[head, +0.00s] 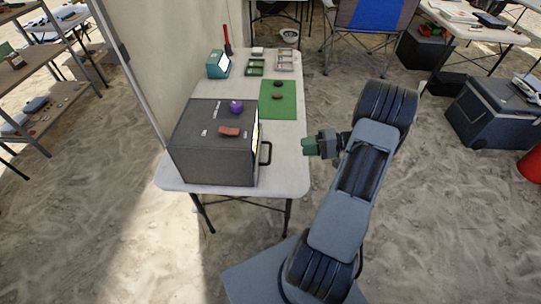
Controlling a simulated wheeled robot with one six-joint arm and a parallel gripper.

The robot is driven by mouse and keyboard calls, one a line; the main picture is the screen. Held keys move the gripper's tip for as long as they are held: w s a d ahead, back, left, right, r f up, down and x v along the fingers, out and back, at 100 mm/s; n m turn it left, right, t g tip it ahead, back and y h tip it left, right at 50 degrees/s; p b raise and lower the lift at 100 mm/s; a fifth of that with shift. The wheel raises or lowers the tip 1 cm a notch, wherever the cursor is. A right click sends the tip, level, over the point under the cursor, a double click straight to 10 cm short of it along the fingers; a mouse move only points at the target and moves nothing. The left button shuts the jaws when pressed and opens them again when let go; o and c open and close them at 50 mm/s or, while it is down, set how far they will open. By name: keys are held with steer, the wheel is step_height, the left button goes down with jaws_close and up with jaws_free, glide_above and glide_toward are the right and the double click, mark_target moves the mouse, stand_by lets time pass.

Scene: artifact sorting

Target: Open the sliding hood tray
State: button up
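The hood is a dark grey box (212,160) on the near end of the white table. Its right side carries a black handle (266,153) and a lit yellow-white strip (256,136). The tray itself cannot be made out from this angle; the handle side looks closed. My gripper (308,147), with green fingertips, is to the right of the handle, apart from it, beyond the table's right edge. It points left toward the box. Whether its fingers are apart or together is too small to tell.
On the box lie a purple object (236,106) and a reddish piece (229,131). Behind it are a green mat (279,99) with two dark pieces, a teal device (218,64) and small trays (256,67). A folding chair (366,25) stands behind.

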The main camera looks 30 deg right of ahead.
mark_target(270, 150)
steer(key=shift+w+f, duration=0.1)
steer(key=shift+f, duration=0.25)
steer(key=p+x, duration=0.1)
steer(key=x, duration=1.2)
steer(key=shift+w, duration=0.2)
steer(key=shift+d, duration=0.1)
jaws_close()
